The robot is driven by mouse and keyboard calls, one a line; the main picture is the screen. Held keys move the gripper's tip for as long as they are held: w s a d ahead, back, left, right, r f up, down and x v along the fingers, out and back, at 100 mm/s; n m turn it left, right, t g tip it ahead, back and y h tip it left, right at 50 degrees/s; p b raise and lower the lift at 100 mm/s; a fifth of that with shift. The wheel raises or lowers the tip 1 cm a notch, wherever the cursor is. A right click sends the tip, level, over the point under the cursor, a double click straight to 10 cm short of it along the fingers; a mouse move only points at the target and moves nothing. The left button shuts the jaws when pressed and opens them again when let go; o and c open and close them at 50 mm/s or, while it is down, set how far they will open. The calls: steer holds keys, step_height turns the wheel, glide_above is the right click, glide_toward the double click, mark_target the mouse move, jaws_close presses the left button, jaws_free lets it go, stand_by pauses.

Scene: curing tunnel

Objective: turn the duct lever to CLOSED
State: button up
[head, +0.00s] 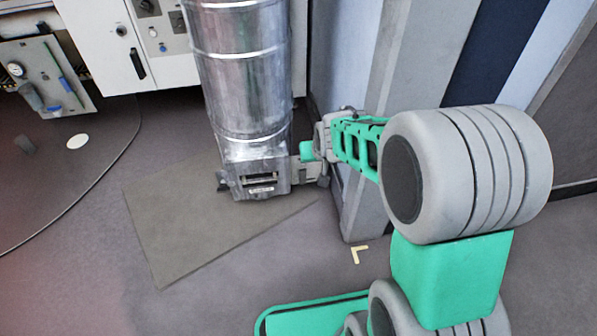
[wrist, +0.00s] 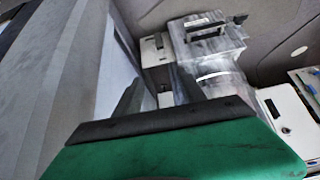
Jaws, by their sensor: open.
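The silver duct (head: 240,70) runs down to a metal damper box (head: 258,180) with a dark slot and a pale label. The box also shows in the wrist view (wrist: 205,47), beyond my fingers. A grey side bracket (head: 308,172) projects from its right side; in the wrist view it is a pale block (wrist: 154,52). I cannot clearly pick out the duct lever or read its setting. My gripper (wrist: 158,84) is open, with nothing seen between its fingers, and points toward the bracket. In the head view my gripper (head: 310,151) is small and partly hidden beside the box.
A grey panelled wall (head: 385,110) stands close to the right of the duct. A white control cabinet (head: 120,45) and a gauge panel (head: 45,75) are at the back left. A flat floor mat (head: 190,235) lies below the duct. Open floor lies at left.

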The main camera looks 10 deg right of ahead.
steer(key=w+f+t, duration=0.3)
steer(key=w+f, duration=0.6)
steer(key=w, duration=0.2)
steer(key=t, duration=0.5)
glide_above(303, 173)
steer(key=s, duration=0.2)
step_height(303, 173, down, 12)
steer(key=s+f+t+b, duration=0.1)
steer(key=s+f+t, duration=0.2)
steer(key=s+f, duration=0.25)
steer(key=w+b, duration=0.1)
steer(key=w, duration=0.1)
steer(key=w+b, duration=0.1)
steer(key=w, duration=0.1)
steer(key=w+f+b, duration=0.1)
steer(key=w, duration=0.2)
steer(key=shift+w, duration=0.4)
steer(key=shift+w+r, duration=0.1)
steer(key=shift+r, duration=0.05)
